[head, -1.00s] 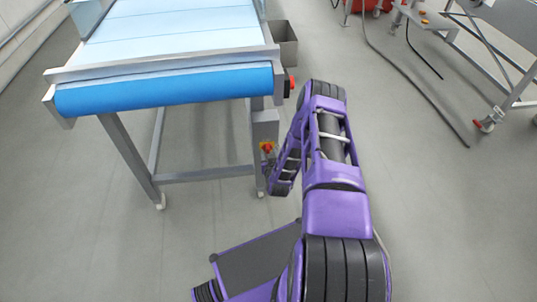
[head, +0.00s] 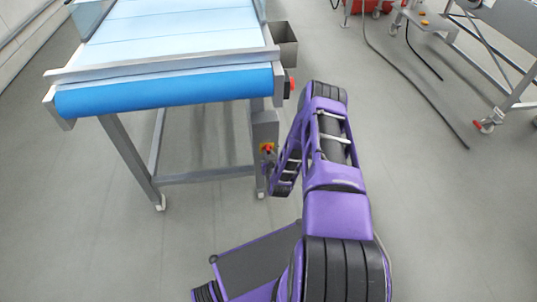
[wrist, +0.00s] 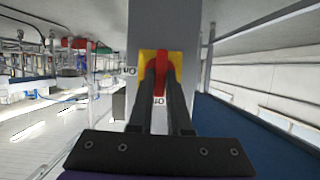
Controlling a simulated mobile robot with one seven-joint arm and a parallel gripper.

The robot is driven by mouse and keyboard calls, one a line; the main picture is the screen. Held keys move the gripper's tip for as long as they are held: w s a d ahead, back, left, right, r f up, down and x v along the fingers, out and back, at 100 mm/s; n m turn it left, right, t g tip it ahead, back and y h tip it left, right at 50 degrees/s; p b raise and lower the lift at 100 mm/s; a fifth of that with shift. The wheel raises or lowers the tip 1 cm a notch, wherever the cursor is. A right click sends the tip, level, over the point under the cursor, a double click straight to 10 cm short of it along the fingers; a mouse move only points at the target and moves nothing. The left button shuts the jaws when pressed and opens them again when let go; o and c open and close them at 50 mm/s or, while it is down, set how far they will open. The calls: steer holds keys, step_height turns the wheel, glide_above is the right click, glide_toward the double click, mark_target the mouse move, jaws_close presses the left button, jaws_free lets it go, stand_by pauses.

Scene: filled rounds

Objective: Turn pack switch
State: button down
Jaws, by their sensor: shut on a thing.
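The pack switch is a red handle (wrist: 162,68) on a yellow plate (wrist: 146,57), fixed to a grey box on the conveyor's leg. In the head view the red and yellow switch (head: 267,148) shows small, just left of my arm. My gripper (wrist: 161,84) is shut on the red handle, with one dark finger on each side of it. The handle stands upright in the wrist view. Labels sit at the plate's left side and below it, partly hidden by the fingers. In the head view my arm hides most of the gripper.
The conveyor (head: 170,90) with a blue roller stands at the left, a red button (head: 291,84) at its corner. A grey bin (head: 284,45) stands behind that corner. A metal frame on castors (head: 490,122) and a hose (head: 420,90) are at right. The floor between is clear.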

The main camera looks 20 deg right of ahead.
steer(key=shift+s+d+f+m+t+y, duration=0.1)
steer(key=shift+d+m+t+y, duration=0.1)
steer(key=shift+m+y, duration=0.6)
steer(key=shift+s+d+m+t+y, duration=0.15)
steer(key=shift+m+y, duration=0.25)
steer(key=shift+m, duration=0.7)
steer(key=shift+w+a, duration=0.1)
steer(key=c, duration=0.9)
jaws_free()
steer(key=shift+o, duration=0.2)
steer(key=p+v, duration=0.2)
steer(key=v, duration=1.5)
steer(key=shift+s+p, duration=0.2)
steer(key=shift+p, duration=0.1)
steer(key=shift+f, duration=0.1)
